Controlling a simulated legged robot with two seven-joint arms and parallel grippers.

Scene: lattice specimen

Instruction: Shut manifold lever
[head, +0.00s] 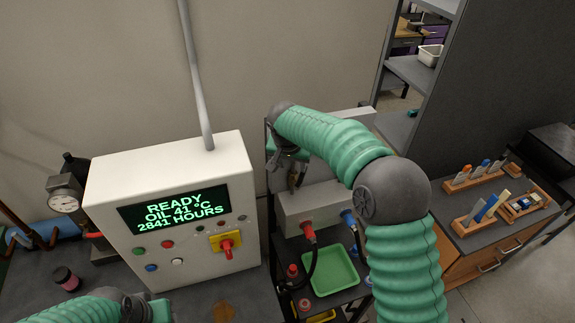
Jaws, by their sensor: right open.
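A light grey manifold box (310,207) stands right of the control cabinet, with a red and a blue connector on its front. My right arm reaches over it from the right. My right gripper (292,177) is small, dark and partly covered by my own wrist, just above the manifold's left part; it is open. A metal piece by the fingers may be the manifold lever, but I cannot tell it from the gripper, nor whether they touch.
The white control cabinet (110,187) has a lit display reading READY, several buttons and a red rotary switch (228,246) on a yellow plate. A green tray (329,270) and a black hose (313,268) lie below the manifold. Wooden racks (474,179) stand on the right bench.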

